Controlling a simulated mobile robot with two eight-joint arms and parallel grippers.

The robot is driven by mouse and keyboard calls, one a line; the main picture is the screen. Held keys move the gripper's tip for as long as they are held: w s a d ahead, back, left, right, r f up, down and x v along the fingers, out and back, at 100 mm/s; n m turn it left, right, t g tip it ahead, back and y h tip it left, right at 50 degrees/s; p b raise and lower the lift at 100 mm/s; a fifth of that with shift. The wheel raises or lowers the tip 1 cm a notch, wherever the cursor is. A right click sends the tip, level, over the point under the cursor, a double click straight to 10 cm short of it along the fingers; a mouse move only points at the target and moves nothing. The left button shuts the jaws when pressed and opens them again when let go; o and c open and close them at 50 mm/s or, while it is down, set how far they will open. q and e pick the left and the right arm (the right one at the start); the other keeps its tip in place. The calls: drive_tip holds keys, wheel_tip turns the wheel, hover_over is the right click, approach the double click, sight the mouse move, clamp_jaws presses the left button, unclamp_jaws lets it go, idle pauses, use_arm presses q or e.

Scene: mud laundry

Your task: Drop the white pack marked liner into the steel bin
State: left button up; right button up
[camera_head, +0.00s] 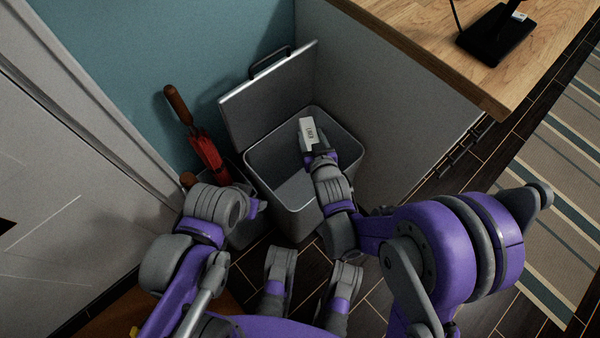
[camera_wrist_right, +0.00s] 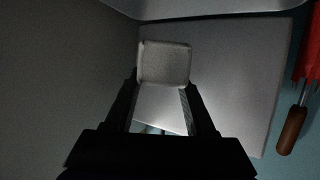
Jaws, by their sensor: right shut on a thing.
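The steel bin (camera_head: 277,200) stands in the corner with its lid (camera_head: 270,92) raised against the wall. The white pack (camera_head: 307,130), with small dark print, is over the bin's open mouth. My right gripper (camera_head: 314,150) is shut on it. In the right wrist view the pack (camera_wrist_right: 164,64) sits between the fingers of my right gripper (camera_wrist_right: 161,100), with the grey lid (camera_wrist_right: 235,70) behind it. My left arm's end (camera_head: 250,207) is at the bin's left, beside the umbrella holder; its fingers are not clear.
A red umbrella (camera_head: 208,152) with a brown handle leans in a grey holder (camera_head: 245,235) left of the bin. A wooden counter (camera_head: 430,45) with a black stand (camera_head: 497,37) is at the upper right. A striped rug (camera_head: 560,175) lies right.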

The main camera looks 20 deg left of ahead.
wheel_tip(320, 180, down, 5)
drive_tip(key=b, duration=0.3)
drive_tip(key=shift+f, duration=0.2)
drive_tip(key=o, duration=1.4)
drive_tip(key=p+v, duration=0.1)
drive_tip(key=v, duration=1)
drive_tip(key=shift+w+d, duration=0.1)
